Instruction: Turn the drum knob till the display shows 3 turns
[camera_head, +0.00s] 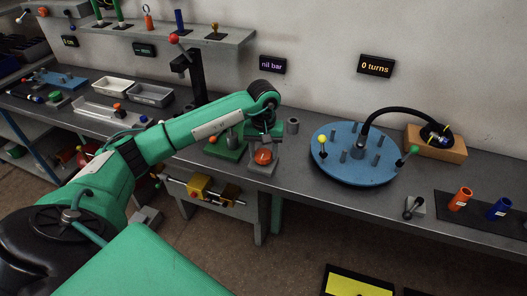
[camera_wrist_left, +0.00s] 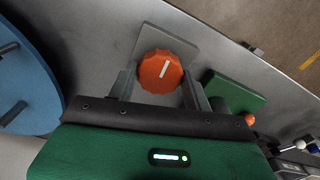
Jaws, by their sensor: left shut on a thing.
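The orange knob (camera_head: 263,157) sits on a grey block at the front edge of the bench. In the left wrist view the knob (camera_wrist_left: 160,71) has a ribbed rim and a white pointer line, tilted slightly right of straight up. My left gripper (camera_head: 264,143) reaches it from above, and in the left wrist view its two fingers (camera_wrist_left: 160,84) are on either side of the knob, shut on it. The display (camera_head: 375,66) on the wall reads "0 turns". My right gripper is not in view.
A blue round drum (camera_head: 352,172) with pegs, a yellow knob and a green knob stands right of my left gripper. A green block (camera_head: 226,149) is close on the left. Another display (camera_head: 272,65) reads "nil bar". Orange and blue cylinders stand far right.

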